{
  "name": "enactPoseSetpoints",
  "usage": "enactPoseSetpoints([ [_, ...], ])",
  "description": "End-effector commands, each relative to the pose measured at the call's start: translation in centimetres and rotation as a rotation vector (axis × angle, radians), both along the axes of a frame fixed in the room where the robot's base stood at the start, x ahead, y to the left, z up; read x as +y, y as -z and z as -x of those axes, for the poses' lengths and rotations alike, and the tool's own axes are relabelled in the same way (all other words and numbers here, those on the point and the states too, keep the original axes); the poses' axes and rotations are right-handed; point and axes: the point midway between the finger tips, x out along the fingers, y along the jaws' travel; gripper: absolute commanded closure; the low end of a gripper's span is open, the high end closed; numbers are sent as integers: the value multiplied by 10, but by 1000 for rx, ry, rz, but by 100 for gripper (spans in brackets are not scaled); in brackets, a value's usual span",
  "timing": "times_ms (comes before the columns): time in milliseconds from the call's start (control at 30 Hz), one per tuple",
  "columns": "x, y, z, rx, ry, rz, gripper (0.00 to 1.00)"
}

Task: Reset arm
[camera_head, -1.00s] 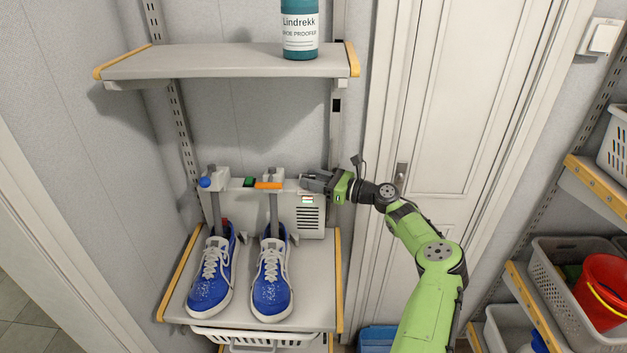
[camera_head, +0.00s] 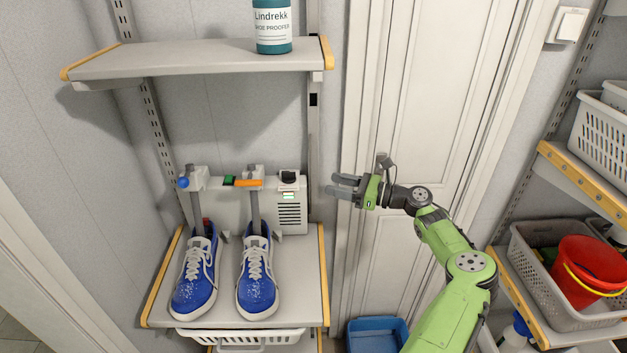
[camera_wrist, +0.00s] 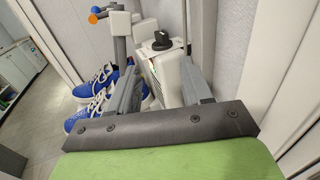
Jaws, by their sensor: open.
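My gripper (camera_head: 346,188) is open and empty in the head view, in front of the white door, to the right of the shoe dryer and apart from it. My green arm (camera_head: 450,240) reaches up from the lower right. The shoe dryer (camera_head: 291,213) is a white box with a black knob, vents and lit display, standing at the back of the shelf. In the wrist view the dryer (camera_wrist: 172,76) shows beyond and between my two grey fingers. A pair of blue sneakers (camera_head: 257,286) sits on the dryer's posts, toes toward the front.
A shelf (camera_head: 190,62) above holds a teal bottle (camera_head: 272,27). The white door (camera_head: 420,110) stands behind my gripper. A blue bin (camera_head: 377,335) is low in front of it. Right-hand shelves hold baskets and a red bucket (camera_head: 590,267).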

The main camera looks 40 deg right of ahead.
Motion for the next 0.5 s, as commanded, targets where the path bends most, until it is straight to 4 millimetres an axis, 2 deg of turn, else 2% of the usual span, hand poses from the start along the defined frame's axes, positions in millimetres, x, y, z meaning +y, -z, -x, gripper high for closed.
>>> enactPoseSetpoints([
  [100,-11,0,17,-1,2,-1,51],
  [200,-14,0,23,0,-1,0,51],
  [500,-14,0,24,0,-1,0,51],
])
